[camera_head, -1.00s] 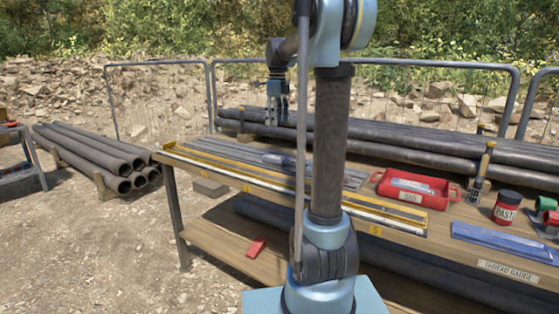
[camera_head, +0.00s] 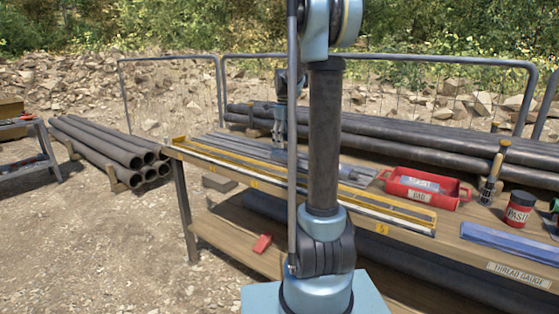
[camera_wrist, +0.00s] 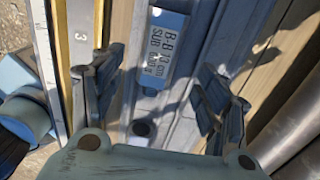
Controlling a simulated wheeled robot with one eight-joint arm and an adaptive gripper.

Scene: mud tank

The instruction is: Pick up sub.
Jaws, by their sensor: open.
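In the wrist view, a grey metal sub (camera_wrist: 143,110) with a white label reading "SUB" lies lengthwise below my gripper (camera_wrist: 157,95). My gripper is open, with one finger on each side of the sub and a gap to each. In the head view, my gripper (camera_head: 279,138) is low over the far side of the bench (camera_head: 215,218), above the grey channel rack (camera_head: 240,148). The sub there is small and partly behind my arm.
A yellow-edged ruler (camera_head: 395,216) runs along the bench front. To the right are a red tray (camera_head: 452,203) holding a labelled cylinder, a brush (camera_head: 493,170), a red paste can (camera_head: 519,211) and a blue thread gauge (camera_head: 510,241). Long pipes (camera_head: 400,140) lie behind the bench.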

